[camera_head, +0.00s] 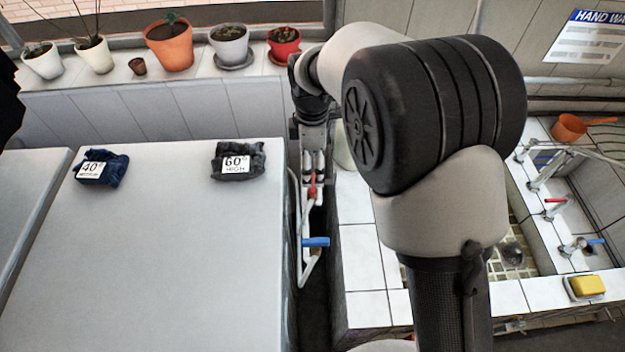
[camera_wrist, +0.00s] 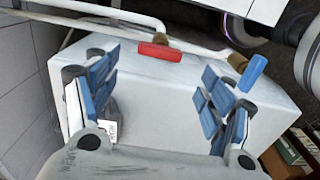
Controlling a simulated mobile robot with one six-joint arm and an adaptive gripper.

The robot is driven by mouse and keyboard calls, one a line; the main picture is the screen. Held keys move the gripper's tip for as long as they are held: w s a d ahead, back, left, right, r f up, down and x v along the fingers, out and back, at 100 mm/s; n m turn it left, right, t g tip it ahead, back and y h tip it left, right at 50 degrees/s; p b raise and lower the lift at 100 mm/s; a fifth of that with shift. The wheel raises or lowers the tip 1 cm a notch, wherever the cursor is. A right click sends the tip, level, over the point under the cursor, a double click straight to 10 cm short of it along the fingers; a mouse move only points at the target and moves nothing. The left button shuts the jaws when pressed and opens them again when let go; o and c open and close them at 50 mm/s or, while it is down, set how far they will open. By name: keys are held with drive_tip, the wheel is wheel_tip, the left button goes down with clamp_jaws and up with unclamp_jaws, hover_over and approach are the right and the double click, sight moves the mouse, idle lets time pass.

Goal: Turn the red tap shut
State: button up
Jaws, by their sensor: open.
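The red tap (camera_wrist: 160,52) is a short red lever on a brass fitting at the end of white pipe. In the wrist view it lies just beyond my gripper (camera_wrist: 160,76), roughly level across the picture between the fingertips' lines. My gripper is open and empty, its blue-padded fingers apart on either side; I see no contact with the lever. In the head view my gripper (camera_head: 314,160) points down, just above the red lever (camera_head: 312,186), in the gap between the white machine and the tiled sink. My fingers partly hide the pipe there.
A blue lever (camera_wrist: 253,73) sits close by my right finger in the wrist view; in the head view it is below the red one (camera_head: 316,242). The white machine (camera_head: 150,270) bounds the gap at left, the tiled sink (camera_head: 365,265) at right. Potted plants (camera_head: 168,50) line the ledge.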

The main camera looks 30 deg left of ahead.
wheel_tip(320, 180, down, 7)
drive_tip(key=shift+f+b, duration=0.1)
drive_tip(key=shift+b, duration=0.3)
drive_tip(key=shift+c, duration=0.4)
drive_tip(key=c, duration=1)
